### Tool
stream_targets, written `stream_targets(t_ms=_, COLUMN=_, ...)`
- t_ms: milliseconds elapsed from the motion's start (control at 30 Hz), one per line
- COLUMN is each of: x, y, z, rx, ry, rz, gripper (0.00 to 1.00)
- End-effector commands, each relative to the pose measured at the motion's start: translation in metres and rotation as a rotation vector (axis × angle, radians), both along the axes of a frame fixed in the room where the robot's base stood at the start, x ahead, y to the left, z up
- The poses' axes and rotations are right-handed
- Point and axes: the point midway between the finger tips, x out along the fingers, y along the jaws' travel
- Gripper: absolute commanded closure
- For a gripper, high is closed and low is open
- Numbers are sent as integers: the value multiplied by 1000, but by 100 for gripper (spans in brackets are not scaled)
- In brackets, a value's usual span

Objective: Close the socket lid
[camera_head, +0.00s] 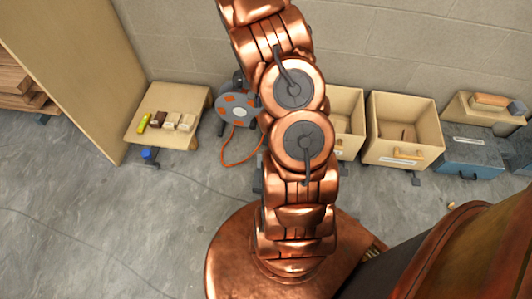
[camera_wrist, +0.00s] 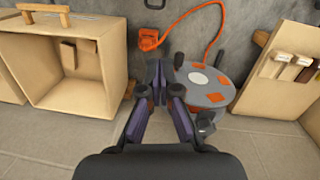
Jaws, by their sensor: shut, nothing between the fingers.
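A grey cable reel (camera_wrist: 208,88) with several orange patches on its round face stands against the wall in the wrist view. The patches look like socket lids, but I cannot tell which is open. The reel also shows in the head view (camera_head: 237,107), left of my arm, partly covered by it. My gripper (camera_wrist: 157,78) is shut and empty, its fingertips just left of the reel in the wrist view. I cannot tell whether they touch it. In the head view my gripper is hidden behind my arm.
An orange cable (camera_wrist: 213,15) with an orange plug (camera_wrist: 149,39) lies by the reel. A small wooden table (camera_head: 140,128) with several small items stands left of it. Open wooden boxes (camera_head: 402,135) and a blue-grey box (camera_head: 470,158) line the wall at right. The floor at left is clear.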

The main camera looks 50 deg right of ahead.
Motion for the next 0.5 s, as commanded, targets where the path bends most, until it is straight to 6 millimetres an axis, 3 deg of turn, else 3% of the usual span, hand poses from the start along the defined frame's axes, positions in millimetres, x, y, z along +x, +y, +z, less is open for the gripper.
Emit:
stream_targets(t_ms=33, x=-1, y=-9, z=-37, rx=8, ry=1, rz=-20, gripper=100)
stream_targets(t_ms=200, x=1, y=-33, z=-117, rx=22, ry=-22, rz=-76, gripper=100)
stream_targets(t_ms=333, x=0, y=-43, z=-166, rx=37, ry=-34, rz=-113, gripper=100)
stream_targets(t_ms=500, x=1, y=-53, z=-203, rx=46, ry=-54, rz=-145, gripper=100)
